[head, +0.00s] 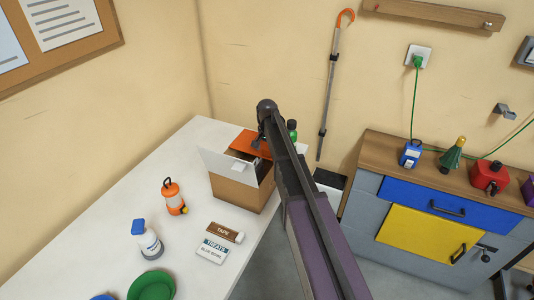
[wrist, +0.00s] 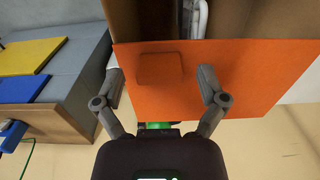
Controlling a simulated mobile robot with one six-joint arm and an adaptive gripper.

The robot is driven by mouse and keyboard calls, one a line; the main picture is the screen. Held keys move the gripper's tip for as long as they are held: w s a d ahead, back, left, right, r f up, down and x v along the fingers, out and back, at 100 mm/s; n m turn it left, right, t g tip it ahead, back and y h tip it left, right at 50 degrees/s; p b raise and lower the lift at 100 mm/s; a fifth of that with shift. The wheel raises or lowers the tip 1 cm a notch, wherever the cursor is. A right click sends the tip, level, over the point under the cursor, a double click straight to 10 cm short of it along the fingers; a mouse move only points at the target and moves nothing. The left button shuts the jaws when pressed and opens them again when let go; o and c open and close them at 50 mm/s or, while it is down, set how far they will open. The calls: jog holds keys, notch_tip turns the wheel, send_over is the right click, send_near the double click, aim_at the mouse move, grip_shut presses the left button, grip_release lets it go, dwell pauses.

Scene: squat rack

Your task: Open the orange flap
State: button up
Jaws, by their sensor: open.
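A brown cardboard box (head: 240,193) stands on the white table, with its orange flap (head: 250,143) at the far side of its top. In the wrist view the orange flap (wrist: 225,88) spreads across the middle, with a small orange tab (wrist: 160,69) on it. The box opening (wrist: 240,18) shows above the flap, with something whitish inside. My gripper (wrist: 161,78) is open, its fingers on either side of the tab, holding nothing. Whether they touch the flap I cannot tell. In the head view my arm hides the box's right side and part of the flap.
A white flap (head: 228,168) stands at the box's near left. A cabinet (head: 400,172) stands right.

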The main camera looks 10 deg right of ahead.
dwell(0.3)
grip_shut()
